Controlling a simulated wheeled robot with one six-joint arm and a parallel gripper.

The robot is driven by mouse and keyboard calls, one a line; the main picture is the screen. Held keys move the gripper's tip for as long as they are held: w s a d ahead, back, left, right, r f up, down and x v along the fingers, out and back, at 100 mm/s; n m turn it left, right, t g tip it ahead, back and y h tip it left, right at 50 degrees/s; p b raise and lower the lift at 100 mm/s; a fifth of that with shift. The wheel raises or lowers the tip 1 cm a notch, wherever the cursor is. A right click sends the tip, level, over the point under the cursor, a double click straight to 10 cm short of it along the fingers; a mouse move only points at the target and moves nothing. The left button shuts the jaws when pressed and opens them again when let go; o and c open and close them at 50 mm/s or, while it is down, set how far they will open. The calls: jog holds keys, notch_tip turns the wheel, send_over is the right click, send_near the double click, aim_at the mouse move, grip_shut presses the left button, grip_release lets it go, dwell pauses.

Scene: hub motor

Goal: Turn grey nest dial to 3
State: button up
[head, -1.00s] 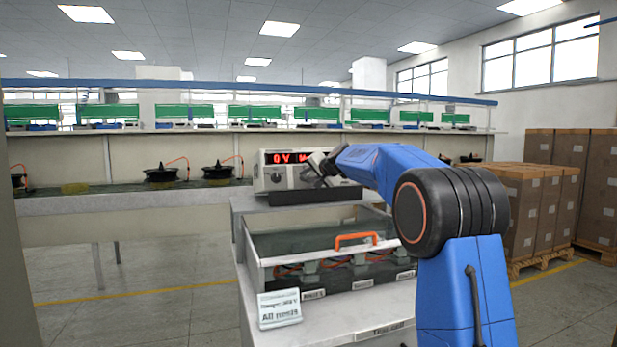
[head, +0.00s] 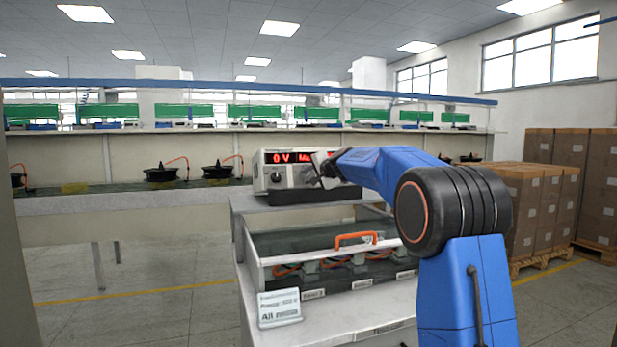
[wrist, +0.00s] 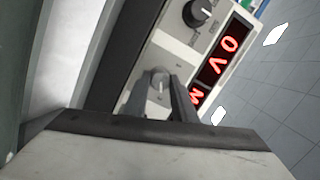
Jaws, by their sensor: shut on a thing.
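The grey dial (wrist: 158,78) is on the pale front panel of the test unit (wrist: 222,22), below its red display. In the wrist view my gripper (wrist: 160,90) has one finger on each side of the dial and is shut on it. A pale pointer line shows on the dial, but the numbers around it are too small or hidden to read. In the head view my gripper (head: 326,168) is at the right part of the test unit (head: 262,182) and hides the grey dial.
A black knob (wrist: 197,12) sits beside the grey dial on the same panel. The red display (head: 284,157) reads 0 V, with more text partly hidden. In front is a tray with an orange handle (head: 355,239) and a white sign (head: 280,308).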

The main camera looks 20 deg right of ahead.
jog(key=o, duration=1)
jog(key=shift+w+a, duration=0.15)
jog(key=shift+o, duration=0.2)
jog(key=v, duration=1.7)
jog(key=shift+s, duration=0.2)
jog(key=shift+r, duration=0.1)
